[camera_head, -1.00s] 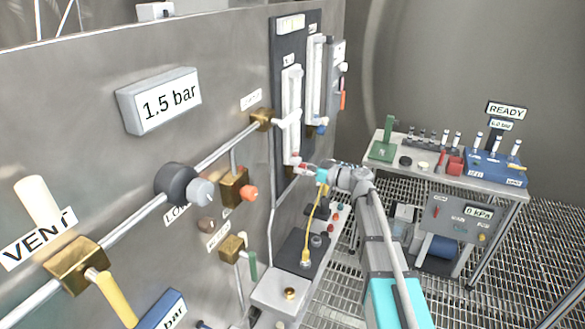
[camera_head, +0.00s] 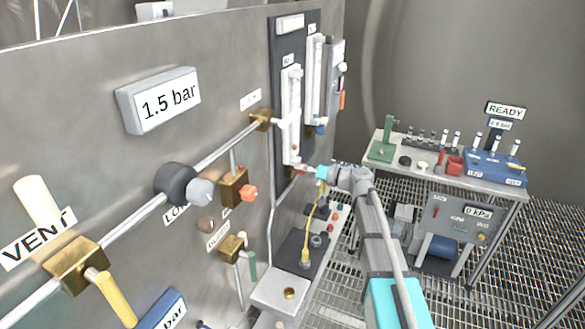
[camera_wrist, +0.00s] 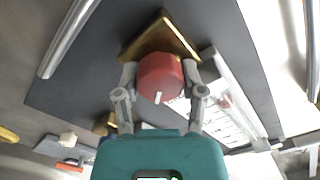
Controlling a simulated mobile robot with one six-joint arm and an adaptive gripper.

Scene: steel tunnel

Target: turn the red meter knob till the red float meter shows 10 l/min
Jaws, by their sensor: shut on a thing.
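The red meter knob (camera_wrist: 160,77) is round with a white pointer mark, and sits in front of a brass block (camera_wrist: 160,38) in the wrist view. My gripper (camera_wrist: 160,88) has a finger on each side of the knob and is shut on it. In the head view my gripper (camera_head: 306,169) is at the foot of the red float meter (camera_head: 291,115), and the knob is mostly hidden there. The meter is a clear upright tube in a white frame on a dark panel. Its scale and float level are too small to read.
A second float meter (camera_head: 314,80) with a blue knob (camera_head: 320,130) stands just right of it. Steel pipes and brass valves run along the wall to the left, below a 1.5 bar display (camera_head: 158,100). A bench (camera_head: 450,180) with instruments stands behind at the right.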

